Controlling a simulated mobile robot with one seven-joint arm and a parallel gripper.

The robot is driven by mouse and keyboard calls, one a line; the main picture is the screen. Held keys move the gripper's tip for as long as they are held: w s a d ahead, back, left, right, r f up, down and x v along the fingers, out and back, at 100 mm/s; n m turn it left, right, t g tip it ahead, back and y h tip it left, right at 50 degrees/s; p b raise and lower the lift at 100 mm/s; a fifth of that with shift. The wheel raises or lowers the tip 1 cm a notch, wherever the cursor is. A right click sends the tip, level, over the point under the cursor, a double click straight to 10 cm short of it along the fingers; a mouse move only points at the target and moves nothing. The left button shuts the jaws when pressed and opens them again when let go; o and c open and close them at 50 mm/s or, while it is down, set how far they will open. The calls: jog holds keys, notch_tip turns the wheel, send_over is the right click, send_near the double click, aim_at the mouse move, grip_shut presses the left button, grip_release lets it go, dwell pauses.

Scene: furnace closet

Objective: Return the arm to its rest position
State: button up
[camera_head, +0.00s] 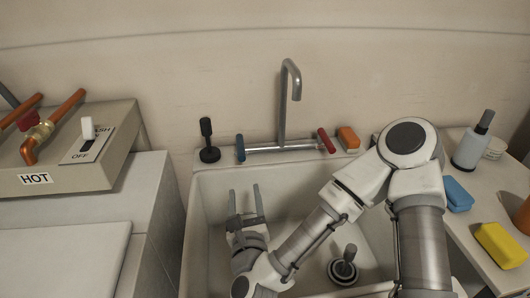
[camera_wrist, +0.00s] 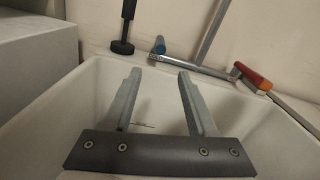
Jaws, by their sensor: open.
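My gripper (camera_head: 245,199) is over the left part of the white sink basin (camera_head: 192,229), with its fingers pointing toward the back wall. The fingers are apart and nothing is between them. In the wrist view my gripper (camera_wrist: 158,84) also shows open and empty, with the basin beneath. My arm bends from the right side across the sink, its elbow raised near the basin's back right corner. Part of the basin is hidden behind the arm.
A faucet (camera_head: 284,100) with blue and red handles stands behind the basin. A black plunger-like tool (camera_head: 207,140) and an orange sponge (camera_head: 348,137) sit on the back ledge. A stopper (camera_head: 343,266) is in the basin. Blue (camera_head: 457,194) and yellow (camera_head: 500,245) sponges lie right; a HOT box (camera_head: 75,178) stands left.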

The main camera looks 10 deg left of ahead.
jog(key=w+d+n+g, duration=0.3)
jog(key=d+n+g, duration=0.5)
jog(key=n, duration=1.3)
jog(key=s+d+r+n+g+h, duration=0.1)
jog(key=s+d+r+n+h, duration=0.15)
jog(key=d, duration=0.45)
jog(key=s+d+r+n+h, duration=0.2)
jog(key=s+d+r, duration=0.15)
jog(key=d, duration=0.35)
jog(key=s+d+r+n+g+h, duration=0.1)
jog(key=s+d+r+n, duration=0.2)
jog(key=s, duration=0.4)
jog(key=s+d+r+n+g, duration=0.1)
jog(key=s+d+r+n, duration=0.2)
jog(key=s, duration=0.4)
notch_tip(320, 180, up, 13)
jog(key=m+p, duration=0.1)
jog(key=p, duration=1.1)
jog(key=shift+w+g, duration=0.15)
jog(key=shift+g, duration=0.15)
